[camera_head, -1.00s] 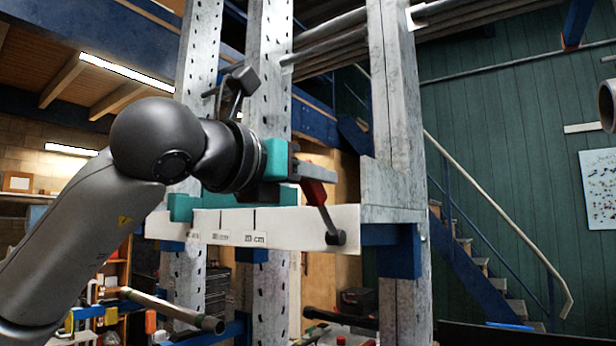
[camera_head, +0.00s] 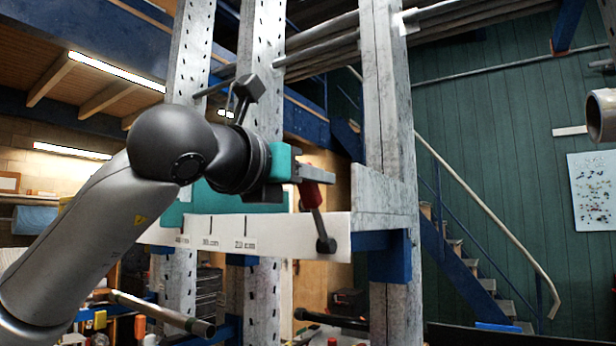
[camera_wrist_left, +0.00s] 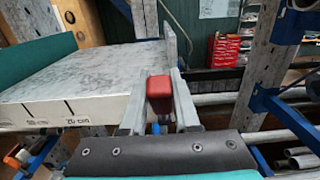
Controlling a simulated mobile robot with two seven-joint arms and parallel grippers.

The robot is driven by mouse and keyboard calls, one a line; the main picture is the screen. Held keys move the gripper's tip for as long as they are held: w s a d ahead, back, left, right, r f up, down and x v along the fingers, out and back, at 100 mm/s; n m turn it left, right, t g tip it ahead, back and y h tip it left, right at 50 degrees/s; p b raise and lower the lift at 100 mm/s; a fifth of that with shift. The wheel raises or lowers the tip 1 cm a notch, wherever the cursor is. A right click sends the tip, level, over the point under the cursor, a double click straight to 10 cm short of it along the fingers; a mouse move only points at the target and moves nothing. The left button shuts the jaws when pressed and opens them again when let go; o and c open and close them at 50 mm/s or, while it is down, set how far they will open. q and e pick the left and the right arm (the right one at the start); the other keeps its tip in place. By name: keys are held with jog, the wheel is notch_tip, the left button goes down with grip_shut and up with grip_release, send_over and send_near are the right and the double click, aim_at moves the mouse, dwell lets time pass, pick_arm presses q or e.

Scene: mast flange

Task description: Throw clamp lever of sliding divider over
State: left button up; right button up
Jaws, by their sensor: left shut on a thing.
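The clamp lever has a red grip (camera_head: 310,195) and a dark rod that runs down to a round dark pivot (camera_head: 326,245) on the front edge of the white shelf (camera_head: 285,237). The lever stands nearly upright, its top leaning slightly left. My left gripper (camera_head: 313,181) is shut on the red grip. In the left wrist view the red grip (camera_wrist_left: 159,93) sits between the two grey fingers. A grey upright plate (camera_head: 382,196), perhaps the sliding divider, stands at the shelf's right end. My right gripper is not in view.
The shelf edge carries a cm scale. A teal panel (camera_head: 222,197) stands on the shelf behind my wrist. Grey perforated posts (camera_head: 262,60) rise behind my arm, and another post (camera_head: 387,100) stands right of the lever. A pipe (camera_head: 160,313) juts out below.

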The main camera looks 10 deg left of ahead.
pick_arm(q)
jog(key=shift+p+x, duration=0.3)
jog(key=shift+x, duration=0.55)
jog(key=shift+w+d+r, duration=0.1)
jog(key=shift+w+r, duration=0.05)
jog(key=shift+w, duration=0.15)
jog(key=shift+p+x, duration=0.3)
jog(key=shift+x, duration=0.6)
jog(key=o, duration=0.9)
jog(key=shift+r, duration=0.1)
